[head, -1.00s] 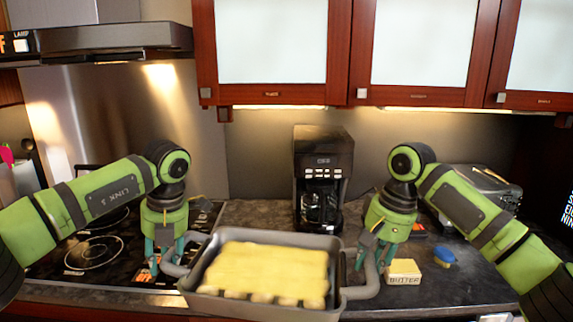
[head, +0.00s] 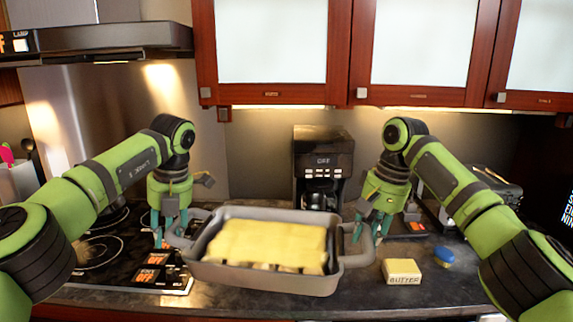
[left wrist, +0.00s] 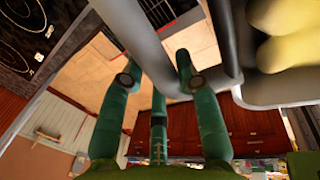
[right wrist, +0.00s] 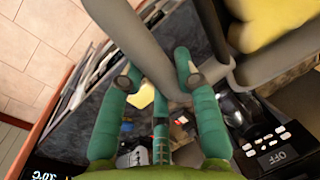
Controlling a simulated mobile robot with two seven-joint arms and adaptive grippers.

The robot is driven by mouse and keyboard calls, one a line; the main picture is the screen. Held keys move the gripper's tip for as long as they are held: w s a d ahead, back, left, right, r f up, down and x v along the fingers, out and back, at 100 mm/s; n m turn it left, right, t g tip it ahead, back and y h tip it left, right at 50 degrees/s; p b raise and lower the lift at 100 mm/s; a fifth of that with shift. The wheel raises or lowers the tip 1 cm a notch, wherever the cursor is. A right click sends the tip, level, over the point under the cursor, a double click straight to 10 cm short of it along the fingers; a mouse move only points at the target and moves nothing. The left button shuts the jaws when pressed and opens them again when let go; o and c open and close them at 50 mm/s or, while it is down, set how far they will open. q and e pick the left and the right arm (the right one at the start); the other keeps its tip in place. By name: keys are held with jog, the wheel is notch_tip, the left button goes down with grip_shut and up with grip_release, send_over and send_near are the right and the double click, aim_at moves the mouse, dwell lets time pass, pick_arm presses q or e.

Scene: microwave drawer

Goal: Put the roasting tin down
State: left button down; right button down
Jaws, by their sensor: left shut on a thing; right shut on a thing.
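The grey roasting tin (head: 262,281), filled with a yellow food slab (head: 268,245), is in front of the coffee maker in the head view. It looks about level. My left gripper (head: 170,237) is shut on its left handle, which crosses between the fingers in the left wrist view (left wrist: 155,50). My right gripper (head: 372,230) is shut on its right handle, also seen in the right wrist view (right wrist: 135,40). The tin overlaps the dark counter (head: 345,290) in the picture; its underside is hidden, so I cannot tell whether it touches.
The coffee maker (head: 322,165) stands behind the tin. A butter block (head: 402,271) and a blue object (head: 444,257) lie to the right. The stove (head: 100,250) is at the left, and a toaster (head: 485,190) is partly behind my right arm. Wall cabinets hang above.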

pick_arm(q)
jog(key=shift+w+a+r, duration=0.1)
jog(key=shift+w+r, duration=0.05)
jog(key=shift+r, duration=0.2)
pick_arm(e)
jog(key=shift+w+r, duration=0.1)
jog(key=shift+r, duration=0.2)
